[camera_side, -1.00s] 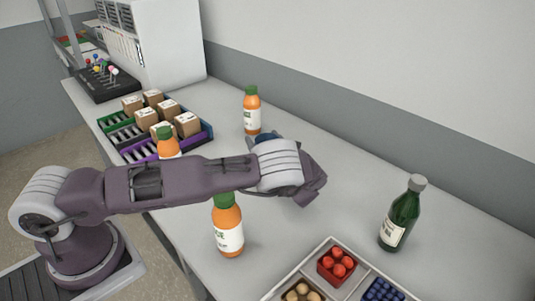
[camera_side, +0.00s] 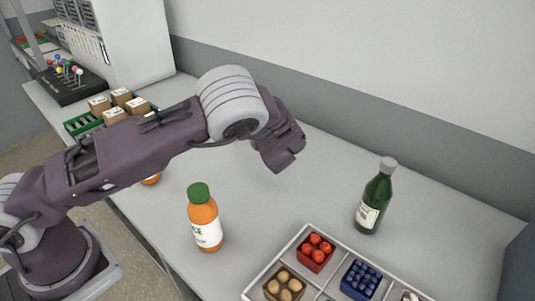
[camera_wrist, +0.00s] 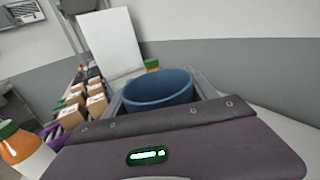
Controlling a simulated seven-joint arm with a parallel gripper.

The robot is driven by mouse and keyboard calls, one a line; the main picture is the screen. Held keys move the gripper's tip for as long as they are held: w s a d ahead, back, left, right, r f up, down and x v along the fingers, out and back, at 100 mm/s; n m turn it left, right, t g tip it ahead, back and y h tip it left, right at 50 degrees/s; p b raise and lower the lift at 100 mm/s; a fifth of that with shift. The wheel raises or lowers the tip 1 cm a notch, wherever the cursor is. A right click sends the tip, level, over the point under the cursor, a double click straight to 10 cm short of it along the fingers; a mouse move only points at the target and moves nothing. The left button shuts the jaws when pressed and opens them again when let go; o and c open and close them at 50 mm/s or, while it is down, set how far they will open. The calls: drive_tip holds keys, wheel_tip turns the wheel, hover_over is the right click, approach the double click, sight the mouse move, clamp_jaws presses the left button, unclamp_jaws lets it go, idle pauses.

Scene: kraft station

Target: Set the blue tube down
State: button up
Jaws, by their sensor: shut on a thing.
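The blue tube (camera_wrist: 158,90) shows in the wrist view as a round, open-topped blue piece between the grey fingers of my gripper (camera_wrist: 160,88). My gripper is shut on it. Part of its lower side is hidden behind the dark gripper body. In the side view, the dark end of my arm (camera_side: 280,142) is over the grey counter (camera_side: 290,195), behind and right of the near orange bottle. The tube and the fingertips are hidden there, so I cannot tell how high the tube is above the counter.
The near orange bottle (camera_side: 203,218) stands left of a dark green bottle (camera_side: 375,197). A sectioned tray (camera_side: 322,283) with red, blue and tan contents is at the front. Cardboard boxes (camera_side: 115,113) sit at the back left. Bare counter lies between the bottles.

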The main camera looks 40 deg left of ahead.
drive_tip(key=w+d+m+t+h, duration=0.1)
drive_tip(key=d+m+t+h, duration=0.65)
drive_tip(key=d, duration=0.85)
drive_tip(key=shift+h, duration=0.65)
wheel_tip(320, 180, down, 10)
drive_tip(key=shift+w+d+f, duration=0.1)
drive_tip(key=shift+w, duration=0.05)
drive_tip(key=shift+f, duration=0.15)
drive_tip(key=shift+f, duration=0.1)
drive_tip(key=o, duration=1.3)
